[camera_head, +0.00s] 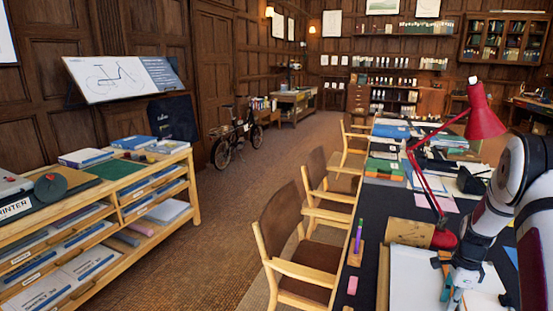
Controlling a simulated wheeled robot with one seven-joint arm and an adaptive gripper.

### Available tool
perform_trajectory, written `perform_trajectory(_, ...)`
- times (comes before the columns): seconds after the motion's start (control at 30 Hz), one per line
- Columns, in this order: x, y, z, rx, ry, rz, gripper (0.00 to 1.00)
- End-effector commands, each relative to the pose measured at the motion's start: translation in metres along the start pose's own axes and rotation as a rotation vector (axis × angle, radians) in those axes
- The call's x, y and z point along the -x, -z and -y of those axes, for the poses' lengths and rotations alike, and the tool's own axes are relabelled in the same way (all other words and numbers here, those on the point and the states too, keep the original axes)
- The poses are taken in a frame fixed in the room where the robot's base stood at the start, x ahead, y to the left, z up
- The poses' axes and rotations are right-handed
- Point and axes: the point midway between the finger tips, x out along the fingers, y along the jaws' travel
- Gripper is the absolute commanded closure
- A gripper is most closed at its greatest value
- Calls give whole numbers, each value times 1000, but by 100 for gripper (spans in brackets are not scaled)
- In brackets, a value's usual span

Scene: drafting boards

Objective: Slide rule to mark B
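My gripper (452,290) is at the lower right, low over a white sheet or board (408,283) on the dark table (372,238). Its fingers are small and partly cut off by the bottom edge, so I cannot tell whether they are open or shut. No rule and no mark B can be made out. My arm hides the table's right part.
A red lamp (485,118) arches over the table near my arm. A tan box (410,232), a pen holder (356,254) and a pink eraser (352,286) lie nearby. Wooden chairs (288,245) line the table's left side. A shelf unit (125,198) stands left; the floor between is clear.

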Motion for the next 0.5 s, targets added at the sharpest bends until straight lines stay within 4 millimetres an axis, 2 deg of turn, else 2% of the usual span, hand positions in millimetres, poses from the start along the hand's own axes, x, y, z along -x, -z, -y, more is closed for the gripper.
perform_trajectory(0.27,0,3,0,0,1,-1,100)
perform_trajectory(0.5,0,-4,0,2,0,-1,100)
